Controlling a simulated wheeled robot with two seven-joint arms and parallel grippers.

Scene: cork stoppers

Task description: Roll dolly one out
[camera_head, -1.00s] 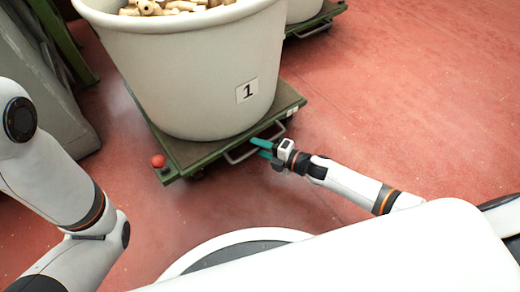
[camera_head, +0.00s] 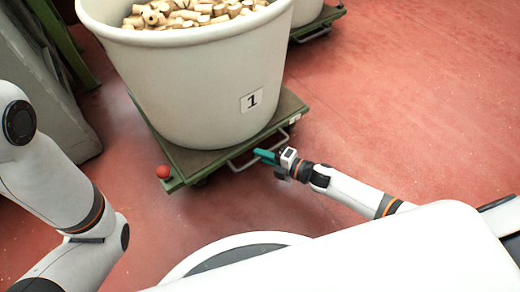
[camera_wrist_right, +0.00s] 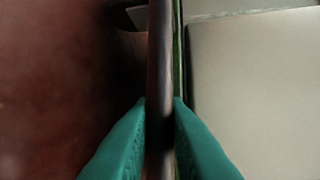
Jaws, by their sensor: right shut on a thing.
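Dolly one is a green low platform (camera_head: 196,160) on the red floor, carrying a large cream tub (camera_head: 200,95) labelled 1. The tub holds many cork stoppers (camera_head: 190,14). A metal loop handle (camera_head: 236,166) sticks out from the dolly's near edge. My right gripper (camera_head: 264,155) is shut on this handle with its teal fingers. In the right wrist view the bar (camera_wrist_right: 160,60) runs upright between both fingers (camera_wrist_right: 160,110). My left arm shows at the left, but its gripper is out of view.
A red ball knob (camera_head: 163,171) stands at the dolly's near left corner. A second dolly (camera_head: 320,24) with a tub is behind. A grey bin (camera_head: 50,100) stands close at the left. Red floor (camera_head: 420,110) is clear to the right and in front.

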